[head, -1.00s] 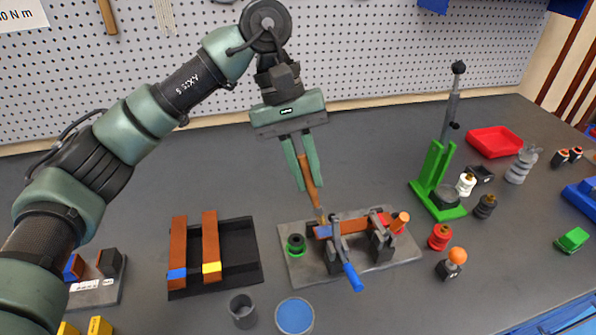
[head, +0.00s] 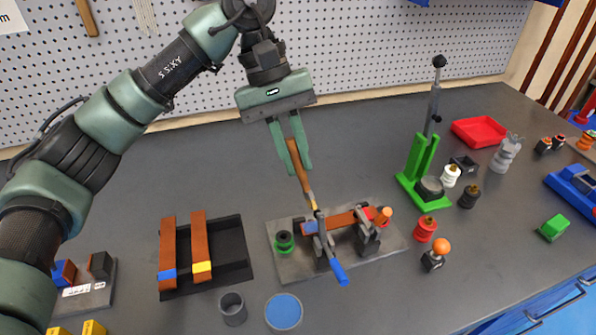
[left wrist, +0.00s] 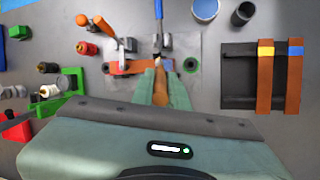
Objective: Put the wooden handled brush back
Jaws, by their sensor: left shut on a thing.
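My left gripper (head: 292,158) is shut on the wooden-handled brush (head: 300,172), which it holds tilted, tip down. The brush's lower end is over or at the bender plate (head: 290,262), near the copper bar (head: 338,221) and the blue-handled lever (head: 338,272). I cannot tell whether the tip touches them. In the left wrist view the brush handle (left wrist: 161,88) shows between the fingers, with the bender beyond it. My right gripper is not in view.
A black tray (head: 238,262) with two copper bars stands left of the bender. A grey cup (head: 233,309) and a blue-topped round tin (head: 284,312) stand in front. A green press (head: 418,165), a red tray (head: 480,131) and several small knobs are at right. The back of the table is clear.

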